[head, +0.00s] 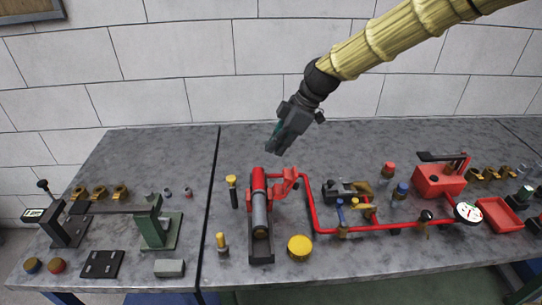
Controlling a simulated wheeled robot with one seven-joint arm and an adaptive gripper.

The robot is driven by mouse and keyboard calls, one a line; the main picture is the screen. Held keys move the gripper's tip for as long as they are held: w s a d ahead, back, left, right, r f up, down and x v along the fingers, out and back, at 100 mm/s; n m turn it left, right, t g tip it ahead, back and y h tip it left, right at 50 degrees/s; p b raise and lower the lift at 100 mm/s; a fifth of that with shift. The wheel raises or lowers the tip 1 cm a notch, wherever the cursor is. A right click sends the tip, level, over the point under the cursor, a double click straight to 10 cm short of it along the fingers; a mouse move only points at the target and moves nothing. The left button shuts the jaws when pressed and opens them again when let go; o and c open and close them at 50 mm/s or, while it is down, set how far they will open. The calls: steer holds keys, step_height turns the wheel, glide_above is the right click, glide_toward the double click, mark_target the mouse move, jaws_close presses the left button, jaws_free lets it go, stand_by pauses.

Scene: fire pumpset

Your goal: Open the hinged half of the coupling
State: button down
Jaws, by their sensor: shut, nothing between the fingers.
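The coupling (259,181) is a red sleeve on a grey cylinder (260,213) in a dark base, in the middle of the head view. A red piece (284,184) stands out to its right and looks like the hinged half swung away from the sleeve; the hinge is too small to make out. My gripper (279,146) is dark and appears shut and empty. It points down and left, above the bench behind the coupling, apart from it and from the red piece.
A red pipe (315,212) runs right of the coupling to a white gauge (468,212). A yellow-topped tool (232,190) stands close left, and a yellow round cap (300,247) sits at front right. The bench (200,150) behind is clear.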

steer(key=d+b+v, duration=0.1)
steer(key=v, duration=0.4)
steer(key=m, duration=1.7)
glide_toward(289, 184)
steer(key=w+d+r, duration=0.1)
steer(key=d+r, duration=0.1)
steer(key=d+f+m+y+p, duration=0.3)
steer(key=d+m, duration=0.5)
steer(key=m, duration=1.1)
steer(key=a+f+h+p, duration=0.1)
steer(key=a+f+p, duration=0.2)
steer(key=a+f, duration=0.4)
steer(key=a, duration=0.2)
steer(key=shift+s+a+f, duration=0.2)
steer(key=shift+s+a, duration=0.2)
steer(key=shift+r+h, duration=0.2)
steer(key=shift+h, duration=0.1)
